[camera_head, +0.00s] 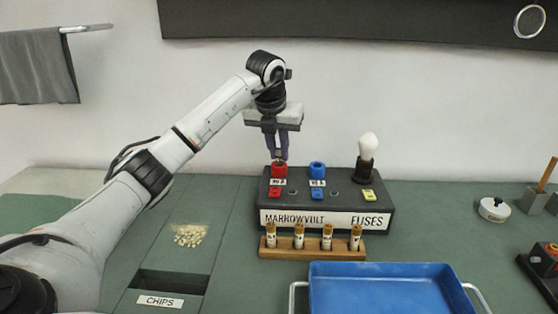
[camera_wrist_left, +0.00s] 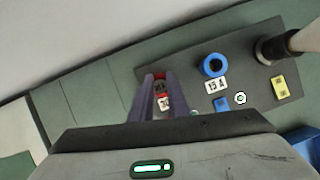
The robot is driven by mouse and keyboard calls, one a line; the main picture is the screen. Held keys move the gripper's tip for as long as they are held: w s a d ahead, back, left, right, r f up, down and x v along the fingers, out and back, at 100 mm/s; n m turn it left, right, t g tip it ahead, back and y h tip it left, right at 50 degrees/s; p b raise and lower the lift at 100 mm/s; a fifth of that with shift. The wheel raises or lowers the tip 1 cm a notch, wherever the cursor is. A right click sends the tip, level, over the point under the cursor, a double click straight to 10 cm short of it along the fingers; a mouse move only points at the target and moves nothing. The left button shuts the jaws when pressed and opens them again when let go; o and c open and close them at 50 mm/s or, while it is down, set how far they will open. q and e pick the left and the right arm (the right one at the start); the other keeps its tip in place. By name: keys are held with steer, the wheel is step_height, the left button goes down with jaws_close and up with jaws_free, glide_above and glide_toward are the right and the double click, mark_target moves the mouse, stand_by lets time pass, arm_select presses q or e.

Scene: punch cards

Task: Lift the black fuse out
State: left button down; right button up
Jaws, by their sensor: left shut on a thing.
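The black fuse (camera_wrist_left: 159,86) shows only as a small dark end between my fingers, at the red holder (camera_head: 279,171) on the dark fuse box (camera_head: 332,200). The red holder also shows in the wrist view (camera_wrist_left: 160,76), partly hidden by the fingers. My left gripper (camera_head: 279,158) points straight down over the red holder and is shut on the fuse's top; its fingers also show in the wrist view (camera_wrist_left: 161,88). The fuse's lower part is hidden, and I cannot tell how deep it sits. My right gripper is not in view.
Right of the red holder stand a blue holder (camera_head: 317,170) and a lamp (camera_head: 368,145). A wooden rack (camera_head: 313,252) with several pale fuses stands in front of the box. A blue tray (camera_head: 390,291) lies nearer. Chips (camera_head: 190,235) lie at left.

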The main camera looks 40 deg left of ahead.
mark_target(279, 149)
arm_select(q)
steer(key=shift+r+p, duration=0.3)
steer(key=shift+r, duration=4.75)
steer(key=shift+p, duration=0.5)
